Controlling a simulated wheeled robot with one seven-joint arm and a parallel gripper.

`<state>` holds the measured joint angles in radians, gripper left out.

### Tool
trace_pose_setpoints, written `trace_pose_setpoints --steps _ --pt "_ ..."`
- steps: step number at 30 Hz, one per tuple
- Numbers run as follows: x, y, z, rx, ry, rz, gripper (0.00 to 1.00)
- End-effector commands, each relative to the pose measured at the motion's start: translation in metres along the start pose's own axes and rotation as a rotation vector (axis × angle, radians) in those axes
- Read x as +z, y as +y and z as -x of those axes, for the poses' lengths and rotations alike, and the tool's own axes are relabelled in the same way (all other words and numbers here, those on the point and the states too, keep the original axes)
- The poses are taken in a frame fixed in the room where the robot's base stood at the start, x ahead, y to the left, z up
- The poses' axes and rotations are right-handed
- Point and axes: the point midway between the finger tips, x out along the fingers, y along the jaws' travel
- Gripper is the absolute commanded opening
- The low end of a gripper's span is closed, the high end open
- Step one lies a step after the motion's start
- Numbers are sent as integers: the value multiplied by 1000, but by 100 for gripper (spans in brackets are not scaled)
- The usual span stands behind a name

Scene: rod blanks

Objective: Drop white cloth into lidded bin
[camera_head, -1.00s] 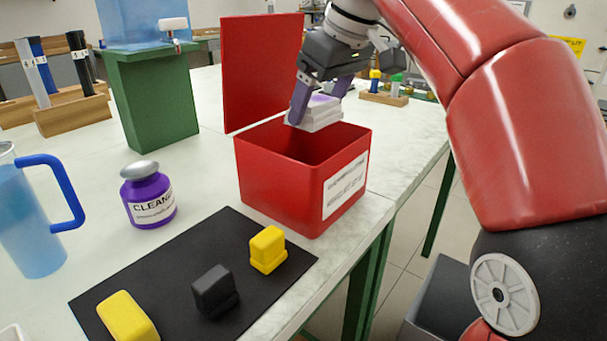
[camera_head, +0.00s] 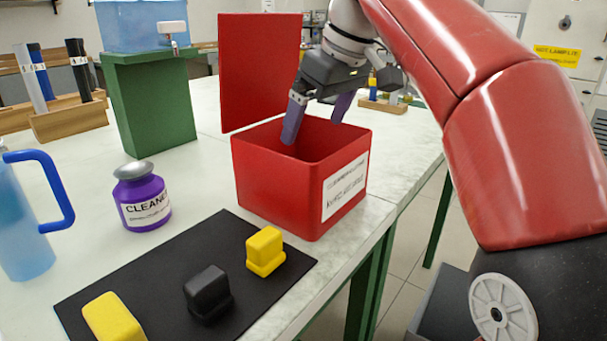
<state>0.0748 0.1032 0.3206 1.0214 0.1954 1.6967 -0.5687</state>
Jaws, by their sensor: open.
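The red bin (camera_head: 282,184) stands on the table with its lid (camera_head: 258,72) open and upright at the back. My gripper (camera_head: 316,122) is open and empty, its purple fingers reaching down over the bin's opening. The left fingertip is lower, inside the rim line. The white cloth is not visible in any part of the view now; the bin's front walls hide its floor.
A black mat (camera_head: 185,285) with yellow and black blocks lies in front of the bin. A purple cleaner bottle (camera_head: 142,198) and a blue jug (camera_head: 28,215) stand at left. A green stand (camera_head: 150,100) is behind. Wooden racks (camera_head: 68,117) stand far left.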

Motion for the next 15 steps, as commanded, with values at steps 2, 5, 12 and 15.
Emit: trace_pose_setpoints --steps 2,5,12,15 --pt "0 0 4 0 0 0 100" --pt "-1 0 16 1 2 0 100" --pt "-2 0 58 1 1 0 100" --pt "-1 0 70 0 0 0 100"
